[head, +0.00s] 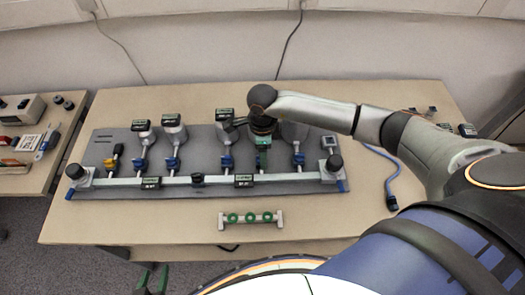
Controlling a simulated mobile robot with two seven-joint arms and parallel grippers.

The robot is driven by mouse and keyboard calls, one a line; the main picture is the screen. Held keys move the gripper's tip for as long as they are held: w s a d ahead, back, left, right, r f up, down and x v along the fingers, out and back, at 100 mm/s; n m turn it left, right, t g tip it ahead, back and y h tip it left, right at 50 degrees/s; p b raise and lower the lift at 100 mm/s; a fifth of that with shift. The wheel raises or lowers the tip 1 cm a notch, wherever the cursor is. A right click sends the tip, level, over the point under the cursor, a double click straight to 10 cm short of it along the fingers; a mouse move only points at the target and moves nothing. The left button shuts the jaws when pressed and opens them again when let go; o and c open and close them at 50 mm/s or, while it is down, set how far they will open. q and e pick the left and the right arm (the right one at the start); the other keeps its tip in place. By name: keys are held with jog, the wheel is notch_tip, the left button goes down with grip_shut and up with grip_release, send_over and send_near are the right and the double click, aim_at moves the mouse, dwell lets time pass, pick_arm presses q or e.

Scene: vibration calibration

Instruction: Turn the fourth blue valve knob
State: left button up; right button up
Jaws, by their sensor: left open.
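A grey panel (205,196) on the table carries a row of blue valve knobs. My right gripper (263,160), with green fingers, points down over the row between the last two. It hides the panel there; any knob behind it, its finger gap and any contact cannot be made out. My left gripper (152,277) shows its green fingers apart at the bottom edge, away from the panel.
A rack with green rings (251,219) stands in front of the panel. A blue cable connector (391,201) lies to the right. Black gauges (171,119) rise along the panel's back. Another table (22,181) with devices is at left. The front-left tabletop is clear.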

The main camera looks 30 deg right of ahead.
grip_shut()
dwell(0.3)
jog(key=shift+m, duration=0.4)
jog(key=m, duration=0.3)
jog(key=shift+m, duration=0.4)
jog(key=m, duration=0.4)
jog(key=shift+a+m, duration=0.1)
jog(key=shift+m, duration=0.2)
jog(key=m, duration=0.4)
jog(key=shift+a+p, duration=0.1)
jog(key=shift+p, duration=0.25)
jog(key=m, duration=0.4)
jog(key=shift+m+p, duration=0.3)
jog(key=shift+p, duration=0.1)
